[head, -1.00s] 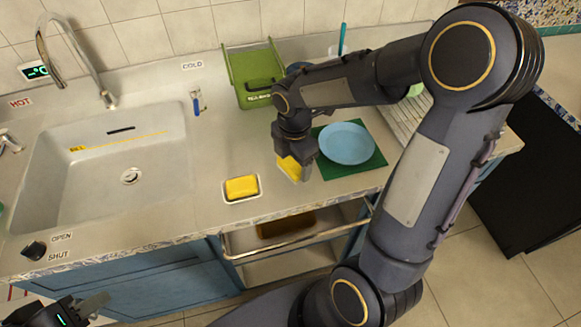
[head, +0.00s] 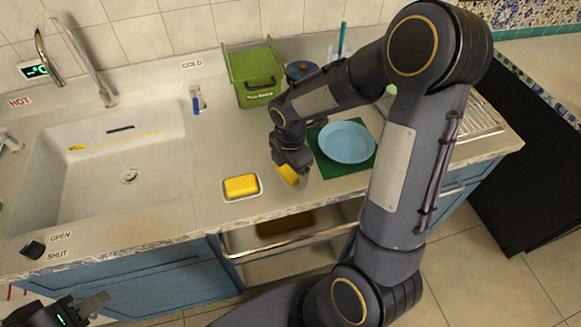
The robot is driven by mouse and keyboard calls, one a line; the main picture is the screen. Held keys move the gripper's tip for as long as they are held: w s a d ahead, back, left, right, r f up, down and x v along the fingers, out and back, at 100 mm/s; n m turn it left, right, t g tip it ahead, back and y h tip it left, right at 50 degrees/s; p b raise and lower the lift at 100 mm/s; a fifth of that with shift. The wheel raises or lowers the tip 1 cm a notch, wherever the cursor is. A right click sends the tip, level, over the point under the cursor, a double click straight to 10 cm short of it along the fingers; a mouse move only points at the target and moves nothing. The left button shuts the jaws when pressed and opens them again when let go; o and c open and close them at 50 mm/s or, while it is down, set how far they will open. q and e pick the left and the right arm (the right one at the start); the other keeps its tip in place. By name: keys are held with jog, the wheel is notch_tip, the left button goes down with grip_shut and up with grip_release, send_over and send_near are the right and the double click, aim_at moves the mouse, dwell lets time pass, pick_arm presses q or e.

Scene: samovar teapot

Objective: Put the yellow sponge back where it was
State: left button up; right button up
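A yellow block that looks like a sponge (head: 288,175) is between the fingers of my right gripper (head: 290,178), partly hidden by them. The gripper is shut on it, just left of the green mat (head: 328,168); I cannot tell whether the sponge touches the counter. A second yellow block (head: 240,186) lies in a small white dish (head: 229,198) to the left, near the counter's front edge. My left gripper (head: 92,306) is at the bottom left corner, away from the counter top and only partly in view.
A light blue plate (head: 347,142) rests on the green mat. A green bin (head: 257,80) and a dark blue pot (head: 301,71) stand behind. The sink (head: 100,185) is on the left. Bare counter lies between the dish and my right gripper.

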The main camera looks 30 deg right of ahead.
jog(key=shift+o, duration=0.8)
jog(key=shift+r+p, duration=0.3)
jog(key=shift+r, duration=0.05)
notch_tip(320, 180, up, 11)
jog(key=s+a+r+m+t+y, duration=0.2)
jog(key=s+m, duration=0.6)
jog(key=m, duration=0.2)
jog(key=s+a+r+m+t+y, duration=0.1)
jog(key=s+a+r+m+t, duration=0.1)
jog(key=s+m, duration=0.7)
jog(key=m+t, duration=0.1)
jog(key=m, duration=0.1)
jog(key=shift+m+t+y, duration=0.3)
jog(key=shift+y, duration=0.1)
